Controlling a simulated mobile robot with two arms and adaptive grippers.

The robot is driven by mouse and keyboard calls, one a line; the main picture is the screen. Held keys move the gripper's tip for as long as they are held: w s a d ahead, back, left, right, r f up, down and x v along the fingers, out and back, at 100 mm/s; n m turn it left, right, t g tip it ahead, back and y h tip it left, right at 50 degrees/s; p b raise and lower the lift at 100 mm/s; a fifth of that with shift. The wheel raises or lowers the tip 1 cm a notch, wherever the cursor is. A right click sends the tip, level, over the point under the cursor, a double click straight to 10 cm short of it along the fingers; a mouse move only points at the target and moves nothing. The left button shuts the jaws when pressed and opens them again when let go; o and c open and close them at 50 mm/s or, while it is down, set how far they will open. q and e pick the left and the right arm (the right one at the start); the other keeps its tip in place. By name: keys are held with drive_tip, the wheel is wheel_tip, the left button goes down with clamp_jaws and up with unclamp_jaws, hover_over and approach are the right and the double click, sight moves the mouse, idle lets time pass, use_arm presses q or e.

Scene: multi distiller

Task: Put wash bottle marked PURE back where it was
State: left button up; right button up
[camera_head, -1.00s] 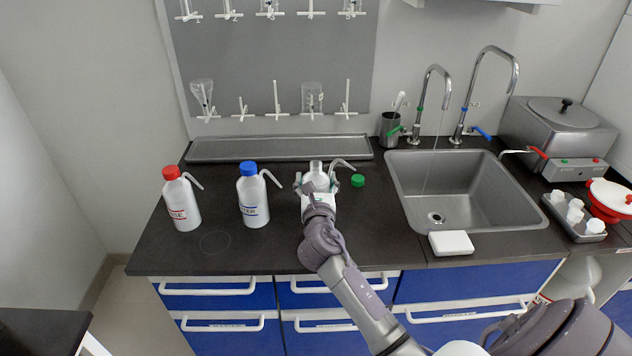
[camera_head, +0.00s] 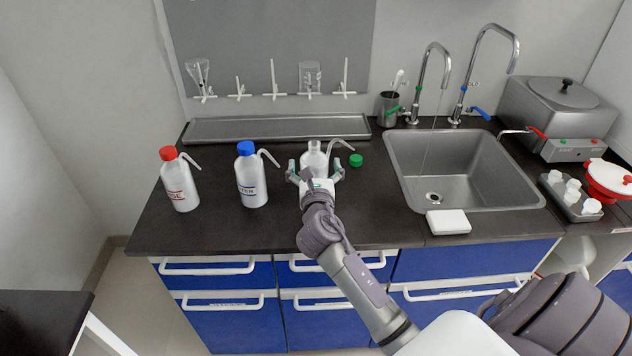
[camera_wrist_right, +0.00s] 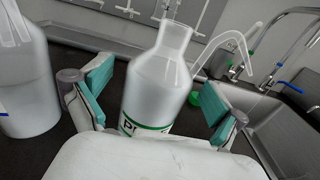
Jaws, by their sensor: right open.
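The wash bottle marked PURE (camera_head: 313,160) stands upright on the dark counter, open-topped; its green-striped label shows partly in the right wrist view (camera_wrist_right: 157,85). Its green cap (camera_head: 356,160) lies on the counter to its right, with the bent white spout tube (camera_head: 338,145) beside the bottle. My right gripper (camera_head: 316,176) is open, its teal-padded fingers (camera_wrist_right: 155,100) on either side of the bottle with gaps visible. The bottle's lower part is hidden by the gripper. My left gripper is not in view.
A blue-capped bottle (camera_head: 251,178) and a red-capped bottle (camera_head: 180,182) stand to the left. A sink (camera_head: 500,200) with taps lies to the right, with a white block (camera_head: 448,222) at its front edge. A metal tray (camera_head: 230,128) runs along the back. The left front counter is clear.

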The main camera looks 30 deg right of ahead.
drive_tip(key=v, duration=1)
drive_tip(key=shift+b, duration=0.3)
